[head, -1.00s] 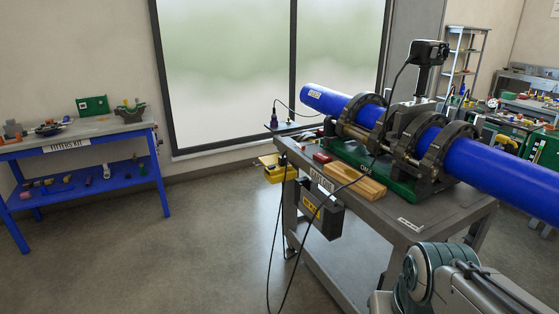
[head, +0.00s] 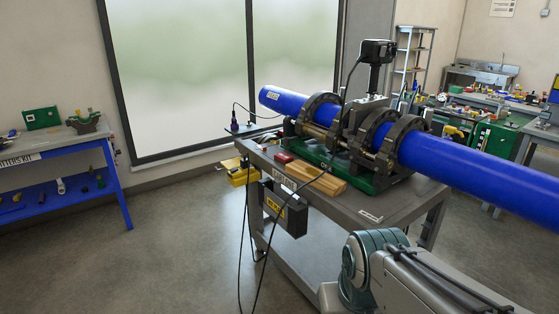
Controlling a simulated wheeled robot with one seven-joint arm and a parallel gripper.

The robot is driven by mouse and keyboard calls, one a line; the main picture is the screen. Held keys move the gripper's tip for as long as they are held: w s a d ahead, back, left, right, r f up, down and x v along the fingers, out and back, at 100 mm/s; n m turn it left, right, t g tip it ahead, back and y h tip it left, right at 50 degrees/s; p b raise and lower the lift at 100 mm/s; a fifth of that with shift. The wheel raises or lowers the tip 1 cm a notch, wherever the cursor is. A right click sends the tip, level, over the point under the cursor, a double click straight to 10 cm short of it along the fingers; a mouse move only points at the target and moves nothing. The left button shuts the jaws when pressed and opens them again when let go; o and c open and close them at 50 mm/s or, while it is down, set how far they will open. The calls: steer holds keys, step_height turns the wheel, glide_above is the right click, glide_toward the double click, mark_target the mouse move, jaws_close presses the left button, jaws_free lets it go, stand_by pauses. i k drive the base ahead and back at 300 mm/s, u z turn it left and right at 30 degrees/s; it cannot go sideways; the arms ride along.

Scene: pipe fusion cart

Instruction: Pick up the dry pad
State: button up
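I cannot tell for certain which thing is the dry pad. A small red block (head: 284,157) lies on the left end of the grey cart (head: 345,208), and a light wooden block (head: 316,178) lies to its right, in front of the pipe clamp. A yellow tray (head: 240,173) hangs at the cart's left end; its contents are too small to make out. My arm shows at the bottom right, in front of the cart. My gripper is outside the picture.
A long blue pipe (head: 470,172) runs through the black clamps of the green-based machine (head: 360,148) and sticks out far to the right. A dark box (head: 285,212) hangs on the cart's front, with cables down to the floor. A blue bench (head: 70,165) stands left; floor between is clear.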

mark_target(284, 159)
steer(key=u, duration=0.4)
steer(key=k, duration=0.45)
steer(key=u, duration=0.95)
steer(key=i, duration=1.9)
steer(key=z, duration=0.3)
steer(key=i, duration=1.55)
steer(key=z, duration=1.25)
steer(key=i, duration=0.85)
steer(key=z, duration=1.5)
steer(key=i, duration=0.5)
steer(key=z, duration=0.3)
